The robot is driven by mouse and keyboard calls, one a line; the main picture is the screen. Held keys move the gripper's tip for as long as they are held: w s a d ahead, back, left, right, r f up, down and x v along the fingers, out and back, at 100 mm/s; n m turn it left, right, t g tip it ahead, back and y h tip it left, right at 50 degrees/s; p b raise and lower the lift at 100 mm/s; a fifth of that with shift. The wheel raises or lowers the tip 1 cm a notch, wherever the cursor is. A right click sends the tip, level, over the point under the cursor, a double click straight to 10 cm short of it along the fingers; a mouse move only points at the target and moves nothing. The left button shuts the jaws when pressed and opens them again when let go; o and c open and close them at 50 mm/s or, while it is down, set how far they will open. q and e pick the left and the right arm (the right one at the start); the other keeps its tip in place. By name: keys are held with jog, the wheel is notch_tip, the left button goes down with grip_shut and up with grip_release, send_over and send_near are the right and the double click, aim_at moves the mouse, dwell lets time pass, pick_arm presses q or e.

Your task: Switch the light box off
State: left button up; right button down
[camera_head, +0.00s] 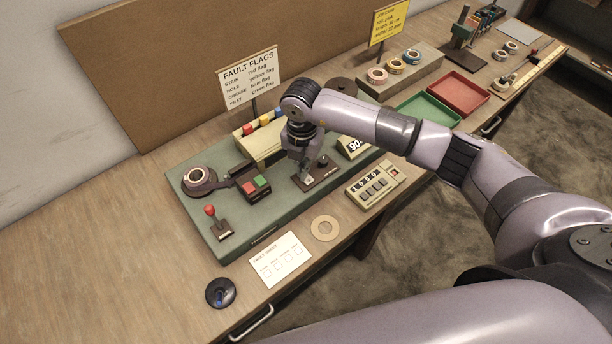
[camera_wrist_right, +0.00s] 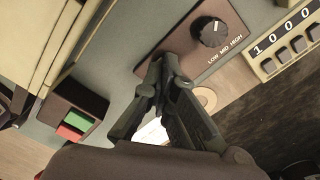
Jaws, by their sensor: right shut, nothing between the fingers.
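My right gripper (camera_head: 303,180) reaches down over a brown switch plate (camera_head: 325,176) on the green machine base. Its fingers are shut and empty. In the wrist view the fingertips (camera_wrist_right: 160,85) are at the left part of the plate (camera_wrist_right: 182,45) and hide what is there; I cannot tell whether they touch it. The plate carries a black knob (camera_wrist_right: 209,31) marked LOW MID HIGH, also seen in the head view (camera_head: 323,161). No part is clearly labelled as the light box, and its on or off state cannot be told. My left gripper is out of view.
A red and green button box (camera_head: 256,187) and a red-topped lever (camera_head: 212,215) stand left. A counter (camera_head: 375,187), a cardboard ring (camera_head: 325,228) and a fault sheet (camera_head: 281,260) lie in front. A cream block with coloured flags (camera_head: 258,146) is behind. Trays (camera_head: 463,94) stand right.

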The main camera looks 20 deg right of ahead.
jog(key=shift+s, duration=0.1)
jog(key=shift+r+p, duration=0.75)
jog(key=shift+r, duration=0.1)
jog(key=shift+r+p, duration=1.65)
jog(key=shift+r, duration=0.95)
